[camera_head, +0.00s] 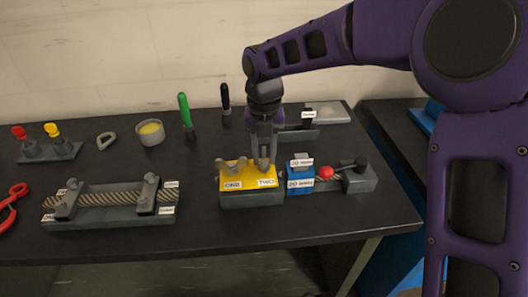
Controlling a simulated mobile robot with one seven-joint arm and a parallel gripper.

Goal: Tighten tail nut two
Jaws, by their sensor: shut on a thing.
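A yellow block (247,181) sits at the middle right of the black bench in the head view, with two small white labels on its front. A grey winged nut (233,167) stands on its left part, above the left label. My gripper (264,157) points straight down over the right part of the block. It is shut on a second grey nut (264,165), above the right label, which seems to read TWO. The fingers partly hide this nut, and I cannot tell how far it is turned down.
A rope fixture (110,201) lies left. Behind stand a green-handled tool (185,112), a black-handled tool (225,98) and a round tin (149,132). The bench front is clear.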

